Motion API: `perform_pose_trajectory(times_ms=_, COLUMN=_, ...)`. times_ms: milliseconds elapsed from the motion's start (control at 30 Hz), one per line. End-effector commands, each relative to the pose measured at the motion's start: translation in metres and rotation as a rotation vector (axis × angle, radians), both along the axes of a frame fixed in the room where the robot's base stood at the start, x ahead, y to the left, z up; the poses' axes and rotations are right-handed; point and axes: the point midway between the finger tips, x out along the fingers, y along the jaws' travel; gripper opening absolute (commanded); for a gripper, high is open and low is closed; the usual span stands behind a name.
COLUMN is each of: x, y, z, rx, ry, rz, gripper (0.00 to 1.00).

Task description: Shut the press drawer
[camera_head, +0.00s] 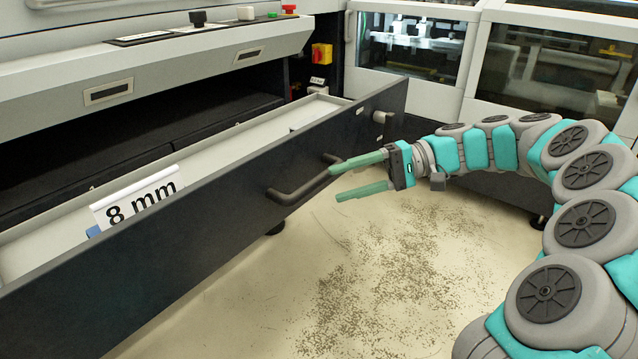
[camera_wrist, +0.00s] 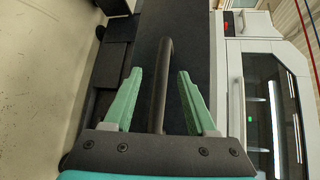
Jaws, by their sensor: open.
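The press drawer (camera_head: 225,207) is pulled out, with a long black front and a pale inside. A dark bar handle (camera_head: 296,187) is fixed to its front. My gripper (camera_head: 335,181) is open at the right end of the handle. In the wrist view, the handle (camera_wrist: 159,88) runs between the two green fingers of my gripper (camera_wrist: 160,90), with a gap on each side. A white card reading "8 mm" (camera_head: 139,199) stands inside the drawer.
The press body (camera_head: 150,80) stands behind the drawer, with a dark opening beneath its panel. A red and yellow switch (camera_head: 321,55) is on its right. Glass-fronted cabinets (camera_head: 411,42) stand at the back. The speckled floor (camera_head: 390,270) before the drawer is clear.

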Motion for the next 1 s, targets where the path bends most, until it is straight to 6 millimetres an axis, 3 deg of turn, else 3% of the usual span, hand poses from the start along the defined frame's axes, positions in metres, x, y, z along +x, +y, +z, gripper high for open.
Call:
perform_pose_trajectory(times_ms=100, x=0.021, y=-0.017, z=-0.003, rx=0.055, ry=-0.005, rz=-0.040, gripper=0.57)
perform_pose_trajectory(times_ms=333, x=0.028, y=-0.020, z=-0.002, rx=0.082, ry=-0.009, rz=-0.053, gripper=0.57)
perform_pose_trajectory(times_ms=800, x=0.018, y=0.041, z=-0.010, rx=0.081, ry=-0.004, rz=-0.049, gripper=0.57)
perform_pose_trajectory(times_ms=1000, x=0.017, y=0.053, z=-0.013, rx=0.079, ry=-0.008, rz=-0.050, gripper=0.57)
